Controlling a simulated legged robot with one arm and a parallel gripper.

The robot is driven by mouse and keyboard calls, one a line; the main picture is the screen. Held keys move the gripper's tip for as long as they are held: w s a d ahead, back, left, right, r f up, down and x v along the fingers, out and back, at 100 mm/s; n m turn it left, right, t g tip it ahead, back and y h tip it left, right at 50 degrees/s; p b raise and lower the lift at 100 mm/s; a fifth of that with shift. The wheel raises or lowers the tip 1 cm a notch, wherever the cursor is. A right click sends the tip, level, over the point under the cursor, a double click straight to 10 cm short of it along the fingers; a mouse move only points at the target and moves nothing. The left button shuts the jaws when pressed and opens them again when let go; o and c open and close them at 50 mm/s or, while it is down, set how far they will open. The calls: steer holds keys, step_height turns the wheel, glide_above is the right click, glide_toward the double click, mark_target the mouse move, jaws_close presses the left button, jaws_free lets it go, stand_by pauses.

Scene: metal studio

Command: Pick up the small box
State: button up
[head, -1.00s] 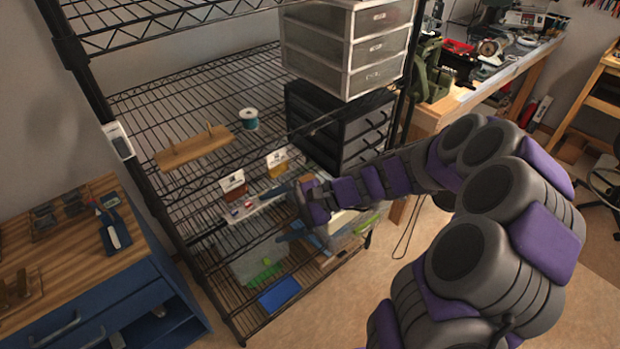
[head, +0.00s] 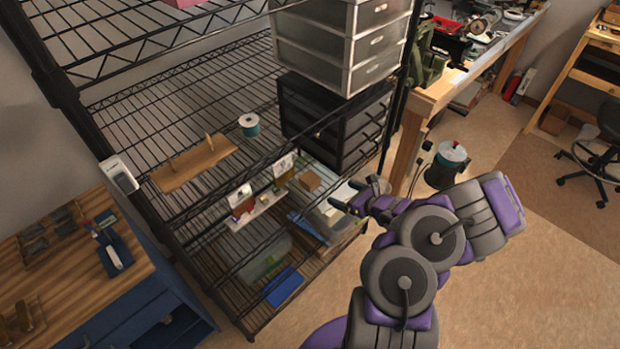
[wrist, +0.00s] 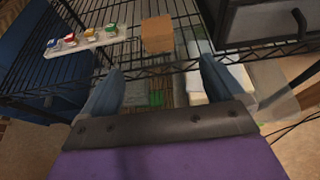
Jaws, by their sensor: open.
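A small brown box (head: 310,181) sits on the wire shelf, near its front edge, below and right of two small cards. In the wrist view the small box (wrist: 157,34) is ahead of my gripper, between the lines of its two fingers but beyond their tips. My gripper (head: 362,196) is open and empty, in front of the shelf and to the right of the box. In the wrist view its two blue-grey fingers (wrist: 160,68) are spread wide apart, and neither touches the box.
A white tray with small coloured jars (wrist: 82,42) lies left of the box. The wire rack's front edge (wrist: 175,68) crosses ahead of my fingers. A blue cabinet (head: 130,290) is at left; open floor lies right.

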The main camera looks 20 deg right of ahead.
steer(key=b, duration=0.1)
glide_toward(312, 181)
steer(key=a, duration=0.1)
steer(key=w+f, duration=0.1)
steer(key=w+f+b, duration=0.1)
steer(key=w, duration=0.1)
steer(key=w+f, duration=0.1)
steer(key=w, duration=0.1)
steer(key=shift+d+f, duration=0.1)
steer(key=shift+d, duration=0.15)
steer(key=shift+w+a, duration=0.2)
steer(key=shift+a, duration=0.05)
steer(key=w+a+b, duration=0.1)
steer(key=w+a+f, duration=0.1)
steer(key=w, duration=0.1)
steer(key=shift+w+a+b, duration=0.2)
steer(key=shift+w+b, duration=0.15)
steer(key=shift+b, duration=0.05)
steer(key=shift+w+f, duration=0.1)
steer(key=shift+w, duration=0.2)
steer(key=shift+w+d+f, duration=0.1)
steer(key=shift+w+d, duration=0.05)
steer(key=shift+d, duration=0.4)
steer(key=shift+a, duration=0.5)
steer(key=c, duration=0.8)
steer(key=shift+c, duration=0.9)
steer(key=shift+d, duration=0.35)
steer(key=shift+c, duration=0.3)
